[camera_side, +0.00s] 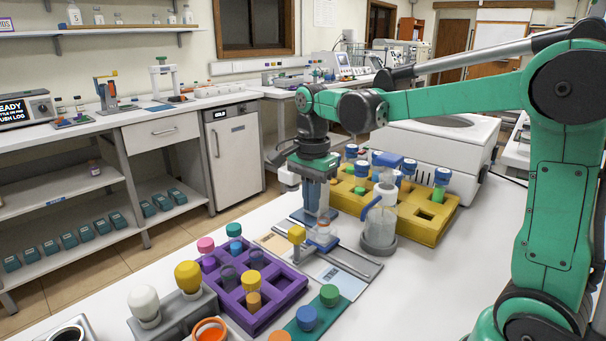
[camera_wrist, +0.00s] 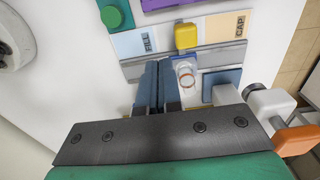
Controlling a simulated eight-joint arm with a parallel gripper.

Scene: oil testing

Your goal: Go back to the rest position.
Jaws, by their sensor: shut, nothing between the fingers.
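My gripper (camera_side: 318,208) points down over the fill-and-cap station (camera_side: 345,272). In the wrist view its two blue fingers (camera_wrist: 158,66) lie side by side, shut, with nothing between them. A small clear vessel with an orange ring (camera_wrist: 185,74) stands just right of the fingers, apart from them as far as I can tell. It also shows in the side view (camera_side: 322,238), just below the gripper. A yellow block (camera_wrist: 187,36) sits on the station's rail by the FILL and CAP labels.
A purple rack (camera_side: 262,318) with coloured caps stands in front. A yellow rack (camera_side: 432,222) with blue-capped vials is behind. A clear bottle (camera_side: 380,222) stands close right of my gripper. A white centrifuge-like machine (camera_side: 440,140) is at the back. The bench's right front is clear.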

